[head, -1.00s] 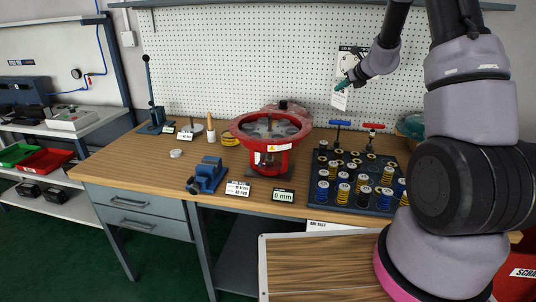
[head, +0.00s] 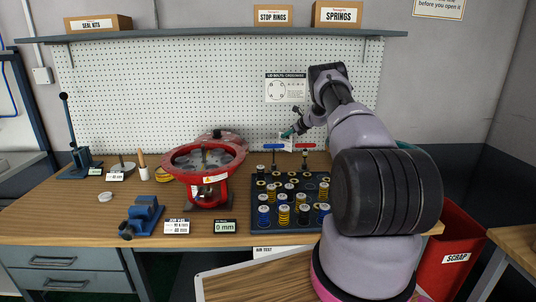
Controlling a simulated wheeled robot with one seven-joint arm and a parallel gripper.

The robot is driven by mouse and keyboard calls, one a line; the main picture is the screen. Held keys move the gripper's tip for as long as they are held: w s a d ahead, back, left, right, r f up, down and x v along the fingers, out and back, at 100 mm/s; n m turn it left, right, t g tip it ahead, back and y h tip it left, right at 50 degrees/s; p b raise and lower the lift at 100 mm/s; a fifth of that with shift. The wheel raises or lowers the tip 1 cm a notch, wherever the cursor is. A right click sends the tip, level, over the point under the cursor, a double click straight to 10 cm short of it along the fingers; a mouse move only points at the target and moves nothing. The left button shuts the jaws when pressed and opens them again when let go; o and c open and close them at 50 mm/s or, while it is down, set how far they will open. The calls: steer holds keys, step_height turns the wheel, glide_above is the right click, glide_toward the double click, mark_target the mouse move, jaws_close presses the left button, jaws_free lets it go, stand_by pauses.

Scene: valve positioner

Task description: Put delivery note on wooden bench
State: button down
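My gripper (head: 289,133) is small in the head view, in front of the pegboard and above the back of the wooden bench (head: 75,222). Its teal fingertips appear shut on a small white sheet, which looks like the delivery note (head: 285,141). The note hangs below the fingertips near the blue and red T-handles, apart from the bench top as far as I can tell. Any print on it is too small to read. The wooden bench top runs across the view, with bare wood at the left and front left.
A red valve actuator (head: 207,178) stands mid-bench, with a blue vise (head: 143,216) to its left. A dark tray (head: 257,224) of springs fills the right part, below my arm. A red scrap bin (head: 453,250) and another wooden surface (head: 517,240) are at the right.

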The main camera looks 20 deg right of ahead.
mark_target(286, 144)
steer(key=shift+f, duration=2.55)
steer(key=shift+f, duration=0.1)
steer(key=shift+f, duration=0.1)
steer(key=c, duration=1.1)
jaws_free()
